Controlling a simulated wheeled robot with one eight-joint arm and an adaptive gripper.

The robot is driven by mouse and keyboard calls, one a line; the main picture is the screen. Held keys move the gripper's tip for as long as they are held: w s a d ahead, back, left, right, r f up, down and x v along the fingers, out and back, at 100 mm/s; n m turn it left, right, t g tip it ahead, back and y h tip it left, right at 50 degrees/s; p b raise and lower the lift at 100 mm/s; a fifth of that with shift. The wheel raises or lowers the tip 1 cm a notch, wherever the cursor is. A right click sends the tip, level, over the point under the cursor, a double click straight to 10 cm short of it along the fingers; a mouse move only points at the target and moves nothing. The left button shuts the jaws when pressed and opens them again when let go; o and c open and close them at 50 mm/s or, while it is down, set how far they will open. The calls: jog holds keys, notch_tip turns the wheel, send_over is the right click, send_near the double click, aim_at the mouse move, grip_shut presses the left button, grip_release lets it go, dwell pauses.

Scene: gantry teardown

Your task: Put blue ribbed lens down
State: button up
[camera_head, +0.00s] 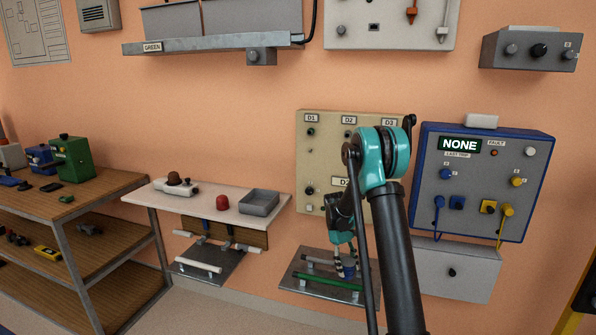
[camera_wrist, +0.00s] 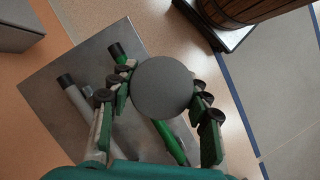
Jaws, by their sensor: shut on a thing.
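In the wrist view a round, flat grey face (camera_wrist: 162,87), apparently the lens seen end-on, fills the space between the green fingers of my gripper (camera_wrist: 160,100). The fingers are shut on it from both sides. It hides what lies directly under it. I cannot tell whether it touches anything below.
Under my gripper is a grey metal plate (camera_wrist: 50,65) with green (camera_wrist: 170,142) and grey (camera_wrist: 75,98) tubes. A wooden barrel (camera_wrist: 240,8) stands beside it. Left are a white shelf (camera_head: 150,190) with a red dome (camera_head: 222,203) and grey tray (camera_head: 260,210). Panels line the wall.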

aim_at(350, 271)
jog(key=s+m, duration=0.1)
jog(key=m, duration=0.1)
jog(key=s+f+m+y, duration=0.1)
jog(key=s+m, duration=0.1)
jog(key=s+m+y, duration=0.1)
jog(key=m, duration=0.1)
jog(key=shift+s+d+f+g, duration=0.15)
jog(key=shift+d+f+g, duration=0.05)
jog(key=shift+d+g, duration=0.1)
dwell(0.3)
jog(key=shift+w+a+r+n, duration=0.1)
jog(key=shift+w+r+n, duration=0.05)
jog(key=shift+w+n, duration=0.45)
jog(key=w+a+r+n+t+h, duration=0.15)
jog(key=w+r+n+t, duration=0.25)
jog(key=w+n, duration=0.55)
jog(key=w+r+n+t+h, duration=0.25)
jog(key=w+r+n, duration=0.2)
jog(key=n, duration=0.95)
jog(key=shift+m+t+y, duration=0.25)
jog(key=shift+t+y, duration=0.05)
jog(key=shift+t, duration=0.05)
jog(key=f, duration=1.9)
jog(key=shift+s+d, duration=0.15)
jog(key=shift+s, duration=0.1)
jog(key=shift+f, duration=0.1)
jog(key=o, duration=1.3)
